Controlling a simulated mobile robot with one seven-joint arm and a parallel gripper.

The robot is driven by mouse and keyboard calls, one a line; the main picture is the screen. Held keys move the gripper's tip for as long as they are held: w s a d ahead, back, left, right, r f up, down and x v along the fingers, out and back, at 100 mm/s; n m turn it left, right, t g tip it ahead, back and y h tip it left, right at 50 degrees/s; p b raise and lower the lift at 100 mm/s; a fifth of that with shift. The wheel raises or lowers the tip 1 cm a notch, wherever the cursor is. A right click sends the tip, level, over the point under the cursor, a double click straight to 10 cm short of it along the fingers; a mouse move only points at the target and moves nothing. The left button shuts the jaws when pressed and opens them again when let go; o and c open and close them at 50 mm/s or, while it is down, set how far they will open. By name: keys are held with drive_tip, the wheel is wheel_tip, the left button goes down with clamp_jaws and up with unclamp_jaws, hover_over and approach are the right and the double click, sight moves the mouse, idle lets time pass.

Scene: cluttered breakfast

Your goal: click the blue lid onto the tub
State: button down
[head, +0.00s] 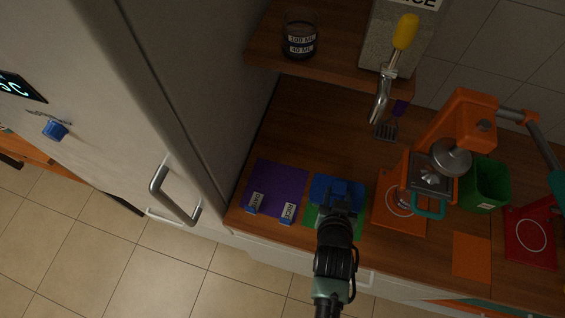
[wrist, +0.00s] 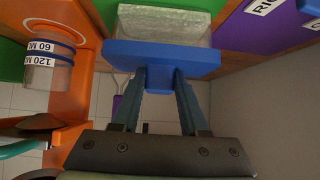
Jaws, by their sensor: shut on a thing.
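The blue lid (head: 338,187) is over the green mat (head: 312,217) at the counter's front in the head view. In the wrist view the wide blue lid (wrist: 160,57) lies across the tips of my gripper (wrist: 160,78). The fingers are shut on the lid's near side, where the grip itself is partly hidden. The tub (wrist: 165,22), pale and grainy-looking, is directly beyond the lid. The lid appears close against the tub, but I cannot tell whether it touches all round or is seated. In the head view the lid and my gripper hide the tub.
A purple mat (head: 278,180) with two labelled blue-and-white pieces is left of the lid. An orange press (head: 450,130) stands close on the right, with a clear banded cup (wrist: 45,65) at it. A shelf (head: 340,70) overhangs behind. A tall white cabinet (head: 130,90) borders the left.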

drive_tip(key=shift+f, duration=0.35)
idle(0.3)
drive_tip(key=shift+c, duration=1.8)
unclamp_jaws()
